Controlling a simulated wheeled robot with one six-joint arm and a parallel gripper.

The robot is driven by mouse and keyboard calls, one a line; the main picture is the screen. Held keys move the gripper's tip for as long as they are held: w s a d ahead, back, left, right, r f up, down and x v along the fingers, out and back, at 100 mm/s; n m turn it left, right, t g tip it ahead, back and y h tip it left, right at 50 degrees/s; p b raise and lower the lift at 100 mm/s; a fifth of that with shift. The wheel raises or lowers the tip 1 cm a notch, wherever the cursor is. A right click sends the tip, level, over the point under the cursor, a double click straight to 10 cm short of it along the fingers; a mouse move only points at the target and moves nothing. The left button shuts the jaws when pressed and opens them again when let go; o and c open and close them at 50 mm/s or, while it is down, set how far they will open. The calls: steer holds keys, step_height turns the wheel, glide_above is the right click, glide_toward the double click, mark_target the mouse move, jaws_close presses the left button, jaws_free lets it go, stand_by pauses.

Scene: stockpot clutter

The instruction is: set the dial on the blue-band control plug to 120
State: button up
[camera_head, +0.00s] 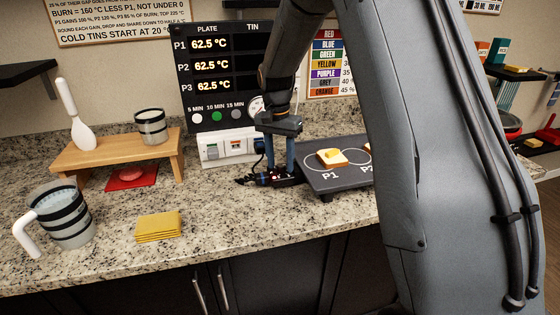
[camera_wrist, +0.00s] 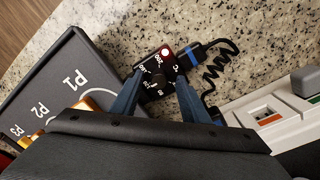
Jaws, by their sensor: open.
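The control plug (camera_wrist: 149,66) is a small black box with white numbers around a dial (camera_wrist: 155,84), in the wrist view. A blue band (camera_wrist: 188,57) marks the cord end beside it, and a red light shows on its corner. My gripper (camera_wrist: 160,79) is open, with one blue finger on either side of the dial. Whether the fingers touch the dial, and the dial's exact setting, I cannot tell. In the head view my gripper (camera_head: 284,172) points straight down over the plug (camera_head: 264,180) on the counter, left of the hot plate.
The dark hot plate (camera_head: 316,184) carries food on P1. A coiled black cord (camera_wrist: 222,65) runs beside the plug to a white switch panel (camera_wrist: 285,116). A yellow cloth (camera_head: 158,227), a striped jug (camera_head: 66,217) and a wooden stand (camera_head: 115,151) lie left.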

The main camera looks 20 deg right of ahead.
mark_target(279, 165)
step_height(279, 165, up, 8)
steer(key=shift+w+a+f+b, duration=0.1)
steer(key=shift+w+a+b, duration=0.05)
steer(key=shift+b, duration=1.05)
